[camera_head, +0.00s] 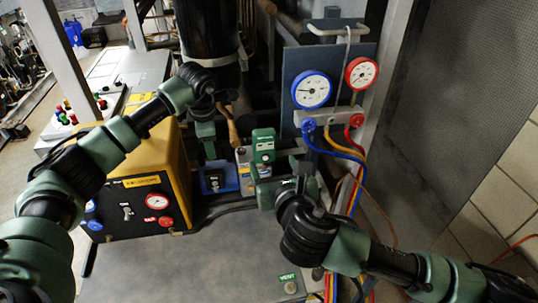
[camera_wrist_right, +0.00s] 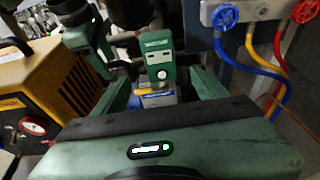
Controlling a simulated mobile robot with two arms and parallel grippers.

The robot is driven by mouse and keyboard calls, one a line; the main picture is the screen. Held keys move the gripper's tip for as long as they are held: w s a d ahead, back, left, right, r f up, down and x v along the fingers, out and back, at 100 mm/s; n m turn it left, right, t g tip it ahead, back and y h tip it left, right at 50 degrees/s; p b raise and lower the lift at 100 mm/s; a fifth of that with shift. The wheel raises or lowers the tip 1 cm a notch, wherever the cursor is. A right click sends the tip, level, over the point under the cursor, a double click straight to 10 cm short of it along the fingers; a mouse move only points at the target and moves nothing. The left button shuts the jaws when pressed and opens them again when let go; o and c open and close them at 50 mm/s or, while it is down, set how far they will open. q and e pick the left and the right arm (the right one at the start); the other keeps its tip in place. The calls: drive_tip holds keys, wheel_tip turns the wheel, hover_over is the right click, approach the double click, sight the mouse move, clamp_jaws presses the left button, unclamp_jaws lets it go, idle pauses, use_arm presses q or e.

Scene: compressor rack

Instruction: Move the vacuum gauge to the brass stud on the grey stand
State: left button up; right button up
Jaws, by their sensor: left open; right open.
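The green vacuum gauge (camera_head: 263,145) is upright near the middle of the head view, above a pale block with a yellow label. It also shows in the right wrist view (camera_wrist_right: 158,55). My right gripper (camera_head: 268,178) is open, in front of the gauge on the near side. In the wrist view its fingers stand left and right of the gauge's lower part, with no clear contact. My left gripper (camera_head: 207,142) is open, left of the gauge and behind the yellow machine. I cannot clearly make out the brass stud or the grey stand.
A yellow and black machine (camera_head: 157,180) with dials stands left. A manifold panel (camera_head: 322,75) with blue and red gauges stands right, its hoses (camera_head: 356,185) hanging beside my right arm. A small blue unit (camera_head: 216,180) is left of the gauge. The near grey surface (camera_head: 190,270) is mostly clear.

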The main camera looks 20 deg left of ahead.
sight(265, 148)
drive_tip(key=x, duration=1)
drive_tip(key=shift+w+a, duration=0.1)
drive_tip(key=shift+a, duration=0.05)
drive_tip(key=c, duration=1.5)
use_arm(q)
clamp_jaws()
use_arm(e)
clamp_jaws()
use_arm(q)
drive_tip(key=shift+a+f, duration=0.1)
use_arm(e)
drive_tip(key=shift+r, duration=0.15)
